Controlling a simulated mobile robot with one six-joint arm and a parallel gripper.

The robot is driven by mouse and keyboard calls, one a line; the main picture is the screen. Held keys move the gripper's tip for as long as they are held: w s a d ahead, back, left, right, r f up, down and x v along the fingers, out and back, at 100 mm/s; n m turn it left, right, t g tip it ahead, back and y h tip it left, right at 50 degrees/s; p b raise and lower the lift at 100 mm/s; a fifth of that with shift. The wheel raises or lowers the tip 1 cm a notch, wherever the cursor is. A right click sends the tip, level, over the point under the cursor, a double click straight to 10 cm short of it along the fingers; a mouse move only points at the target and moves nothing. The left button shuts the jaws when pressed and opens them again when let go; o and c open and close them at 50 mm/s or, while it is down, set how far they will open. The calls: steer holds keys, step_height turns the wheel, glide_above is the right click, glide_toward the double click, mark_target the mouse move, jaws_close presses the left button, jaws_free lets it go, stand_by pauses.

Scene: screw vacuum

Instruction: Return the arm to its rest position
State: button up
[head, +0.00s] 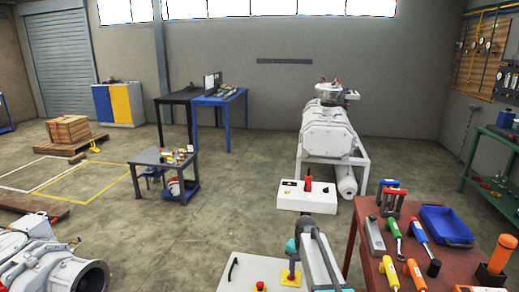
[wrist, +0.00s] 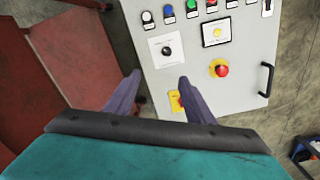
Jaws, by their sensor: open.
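My gripper (wrist: 159,77) is open in the wrist view, with its two dark fingers apart and nothing visible between them. It is over a light grey control panel (wrist: 200,75). The right finger partly covers a yellow and red switch (wrist: 176,101). In the head view, my arm (head: 316,258) reaches in from the bottom centre, its teal part beside the panel (head: 238,285). The fingertips cannot be made out there.
The panel has a red emergency button (wrist: 220,70), a black dial (wrist: 167,50) and a black handle (wrist: 267,80). A red table (head: 448,262) with several tools and a blue tray (head: 446,225) stands right. A white box (head: 306,197) and a vacuum machine (head: 328,128) stand beyond.

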steer(key=s+f+n, duration=0.3)
steer(key=s+f, duration=0.1)
steer(key=s, duration=0.7)
steer(key=s+f+n, duration=0.4)
steer(key=s, duration=0.7)
steer(key=s+f+g+b, duration=0.5)
steer(key=s+f, duration=1.8)
steer(key=s, duration=0.1)
steer(key=shift+s+d+f+b, duration=0.35)
steer(key=shift+s+d, duration=0.05)
steer(key=shift+c, duration=0.3)
